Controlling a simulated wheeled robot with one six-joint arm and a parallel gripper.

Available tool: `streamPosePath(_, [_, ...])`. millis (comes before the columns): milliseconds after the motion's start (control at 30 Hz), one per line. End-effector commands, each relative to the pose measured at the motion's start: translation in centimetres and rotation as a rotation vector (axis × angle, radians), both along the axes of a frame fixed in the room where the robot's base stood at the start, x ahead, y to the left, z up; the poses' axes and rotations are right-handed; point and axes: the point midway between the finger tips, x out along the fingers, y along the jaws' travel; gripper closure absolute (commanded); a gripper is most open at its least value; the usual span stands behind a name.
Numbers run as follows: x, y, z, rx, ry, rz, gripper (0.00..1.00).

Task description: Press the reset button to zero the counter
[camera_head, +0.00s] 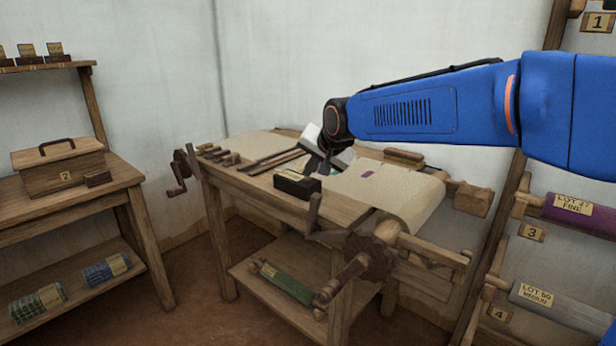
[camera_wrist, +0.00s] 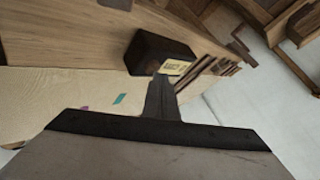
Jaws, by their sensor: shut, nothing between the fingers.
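A small dark box, which looks like the counter (camera_head: 297,184), sits on the wooden loom table near its front edge. In the wrist view the dark box (camera_wrist: 150,48) shows a pale label or display (camera_wrist: 173,67) on one end. I cannot make out a separate reset button. My gripper (camera_head: 325,168) is shut and empty, pointing down over the cloth just behind and right of the box. In the wrist view its closed fingertips (camera_wrist: 161,80) overlap the lower edge of the box near the pale label. I cannot tell if they touch it.
Cream cloth (camera_head: 385,190) with a small purple patch covers the table's right part. Wooden bars (camera_head: 275,160) lie left of my gripper. A crank wheel (camera_head: 368,257) stands at the front. A rack of labelled rolls (camera_head: 580,215) is at right, a side table (camera_head: 70,205) at left.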

Motion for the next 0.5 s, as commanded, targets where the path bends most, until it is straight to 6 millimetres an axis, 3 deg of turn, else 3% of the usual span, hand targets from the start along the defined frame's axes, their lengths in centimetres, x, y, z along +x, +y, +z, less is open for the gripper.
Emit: streamPosePath(500, [0.0,0.0,1.1,0.0,0.0,0.0,1.0])
